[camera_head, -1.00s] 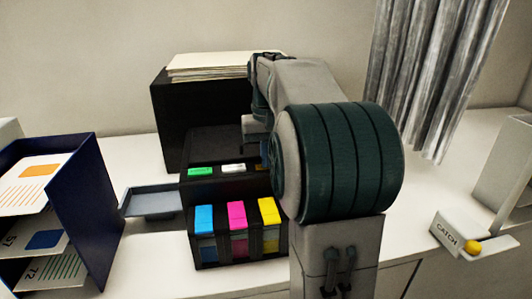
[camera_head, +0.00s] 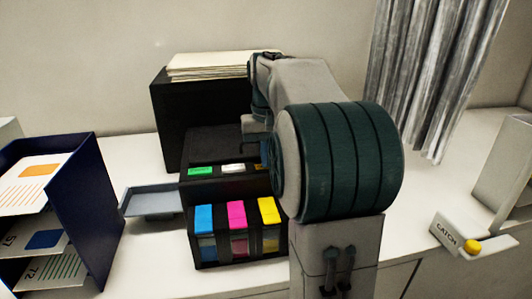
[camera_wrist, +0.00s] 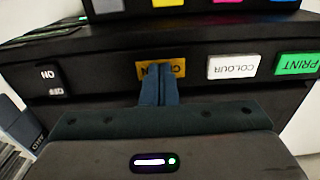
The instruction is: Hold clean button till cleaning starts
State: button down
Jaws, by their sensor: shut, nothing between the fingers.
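The black printer (camera_head: 215,142) stands on the table, with a row of buttons on its front. In the wrist view, the orange-yellow clean button (camera_wrist: 178,66) sits left of the white COLOUR button (camera_wrist: 233,67) and the green PRINT button (camera_wrist: 296,64). My gripper (camera_wrist: 158,72) is shut and empty. Its blue fingertips lie over the middle of the clean button and hide part of its label. They look to be at its face, but I cannot tell whether it is pressed in.
Cyan, magenta and yellow ink tanks (camera_head: 238,235) stand in front of the buttons. A grey tray (camera_head: 152,202) juts out left, beside a blue paper rack (camera_head: 88,205). An on/off switch (camera_wrist: 51,82) is left in the wrist view. A CATCH box (camera_head: 456,238) stands right, near a curtain (camera_head: 425,75).

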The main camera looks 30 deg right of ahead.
notch_tip(320, 180, up, 14)
jog(key=p, duration=0.4)
dwell(0.7)
jog(key=s+a+f+n+t, duration=0.1)
jog(key=s+a+f, duration=0.6)
jog(key=s+f, duration=0.2)
jog(key=s+a+f+n+t, duration=0.2)
jog(key=s+a+f, duration=0.5)
jog(key=s+f, duration=0.3)
jog(key=shift+s+f+t, duration=0.25)
jog(key=shift+f+t, duration=0.05)
jog(key=shift+f, duration=0.6)
jog(key=shift+a, duration=0.1)
dwell(3.4)
